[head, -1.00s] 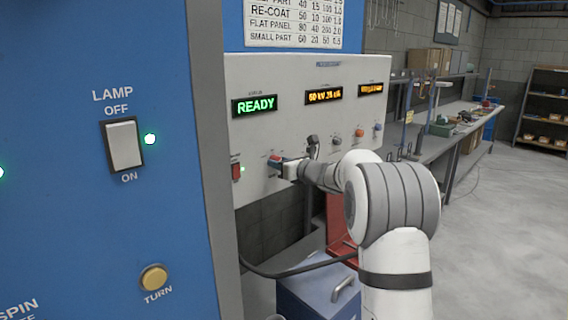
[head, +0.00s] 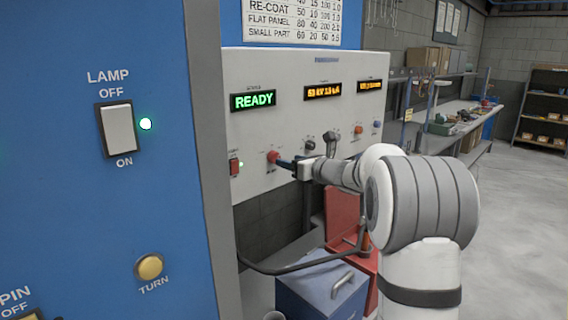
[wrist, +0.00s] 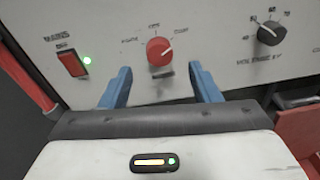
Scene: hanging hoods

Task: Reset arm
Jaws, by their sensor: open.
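My gripper (wrist: 160,72) is open and empty. Its two blue fingers stand apart, one to each side below the red knob (wrist: 160,51) on the grey control panel, with a clear gap to the knob. In the head view the red knob (head: 273,157) sits just left of the fingertips (head: 284,164), and my arm reaches in from the lower right. The panel's green display (head: 254,101) reads READY.
A red rocker switch (wrist: 73,63) with a green light is left of the knob, and a black knob (wrist: 271,33) is right. A blue box (head: 318,290) and a red case (head: 343,212) stand below the panel. Open floor (head: 520,220) lies right.

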